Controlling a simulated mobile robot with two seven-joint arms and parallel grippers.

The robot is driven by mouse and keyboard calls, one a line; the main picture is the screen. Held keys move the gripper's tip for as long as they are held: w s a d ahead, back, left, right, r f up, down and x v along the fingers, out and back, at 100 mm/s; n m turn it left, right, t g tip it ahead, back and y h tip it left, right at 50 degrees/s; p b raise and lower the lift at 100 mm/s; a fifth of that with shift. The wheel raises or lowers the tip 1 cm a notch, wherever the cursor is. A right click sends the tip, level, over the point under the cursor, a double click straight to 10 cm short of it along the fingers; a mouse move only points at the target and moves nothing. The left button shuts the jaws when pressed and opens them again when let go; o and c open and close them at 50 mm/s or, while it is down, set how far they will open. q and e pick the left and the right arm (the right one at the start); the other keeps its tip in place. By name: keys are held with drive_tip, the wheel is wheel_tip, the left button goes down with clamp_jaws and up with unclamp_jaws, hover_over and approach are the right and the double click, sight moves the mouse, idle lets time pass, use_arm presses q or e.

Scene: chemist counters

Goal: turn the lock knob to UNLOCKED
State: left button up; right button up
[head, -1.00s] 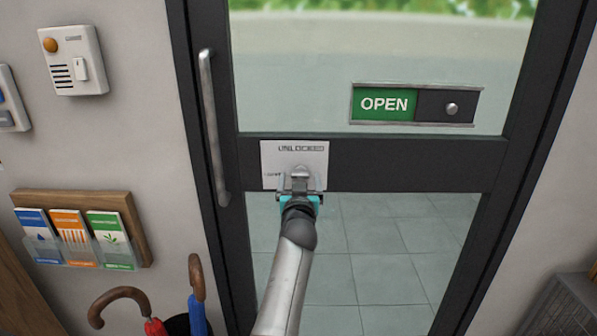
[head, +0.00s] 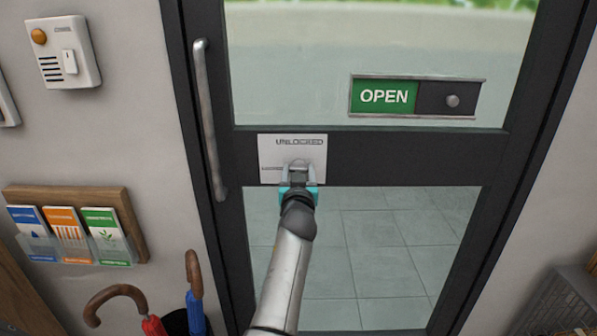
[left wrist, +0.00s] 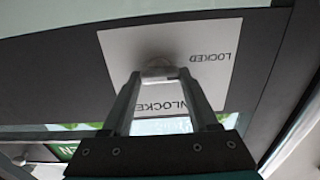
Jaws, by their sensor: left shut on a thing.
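The lock plate (head: 270,150) is a white square on the door's dark middle rail. It reads UNLOCKED along its top edge in the head view, with a small label at its left. In the left wrist view the plate (left wrist: 120,48) appears turned over, with LOCKED at the right and UNLOCKED partly behind the fingers. My left gripper (head: 299,168) is at the plate, shut on the lock knob (left wrist: 157,62), whose metal shows between the fingertips in the wrist view. The fingers hide most of the knob, so its exact angle cannot be told. My right gripper is out of view.
A vertical door handle (head: 208,120) stands left of the plate. A green OPEN sign (head: 384,97) with a slider is above right. A wall intercom (head: 62,52), a leaflet rack (head: 135,205) and umbrellas (head: 192,290) are at the left. Clear glass lies below the rail.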

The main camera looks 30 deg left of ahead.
use_arm(q)
drive_tip(key=c, duration=0.5)
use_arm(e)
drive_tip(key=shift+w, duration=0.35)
use_arm(q)
drive_tip(key=shift+m, duration=0.3)
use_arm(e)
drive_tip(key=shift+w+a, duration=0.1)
use_arm(q)
drive_tip(key=m, duration=0.4)
drive_tip(key=m+p, duration=0.1)
drive_tip(key=m, duration=0.3)
drive_tip(key=shift+w+d+m, duration=0.1)
drive_tip(key=shift+m, duration=0.3)
drive_tip(key=m+p, duration=0.1)
drive_tip(key=m, duration=0.4)
drive_tip(key=shift+f, duration=0.1)
drive_tip(key=shift+m+p, duration=0.5)
drive_tip(key=shift+m, duration=1.2)
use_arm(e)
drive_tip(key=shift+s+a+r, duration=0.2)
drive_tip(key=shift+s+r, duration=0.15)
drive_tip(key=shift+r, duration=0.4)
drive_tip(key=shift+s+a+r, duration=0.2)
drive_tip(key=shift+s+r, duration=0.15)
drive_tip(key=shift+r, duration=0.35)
use_arm(q)
drive_tip(key=shift+m, duration=0.3)
